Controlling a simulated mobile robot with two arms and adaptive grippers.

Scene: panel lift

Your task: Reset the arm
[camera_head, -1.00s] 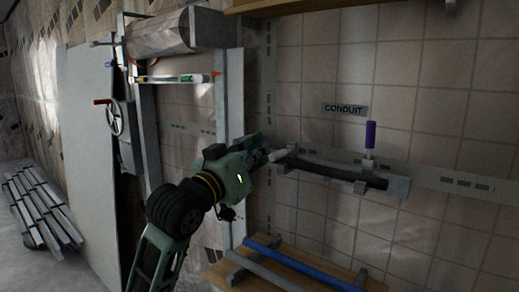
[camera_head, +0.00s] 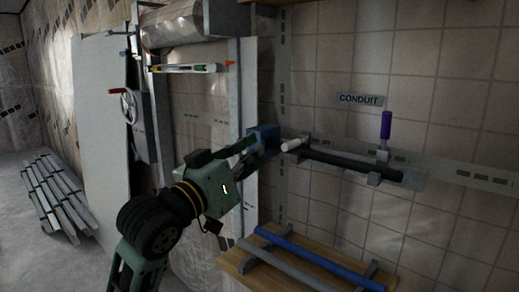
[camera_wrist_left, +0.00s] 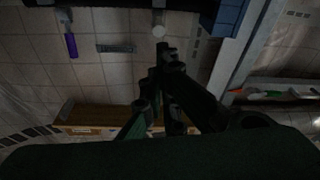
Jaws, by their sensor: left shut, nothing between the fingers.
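My left gripper (camera_head: 252,148) is shut and empty. It reaches up and right from my dark green arm, with its fingertips in front of or beside a blue block (camera_head: 264,139) on the grey post; I cannot tell whether they touch. In the left wrist view its dark fingers (camera_wrist_left: 164,58) are together, with nothing between them. The conduit rack (camera_head: 350,160) on the tiled wall holds a dark rod, and a white rod end (camera_head: 291,145) shows at its left, apart from the gripper. My right gripper is not in view.
A purple-handled tool (camera_head: 386,126) stands at the rack beside the CONDUIT label (camera_head: 360,99). A wooden shelf (camera_head: 236,264) below carries blue and grey bars. A pale panel (camera_head: 103,130) and stacked metal profiles (camera_head: 55,190) are at left. The wall right of the rack is clear.

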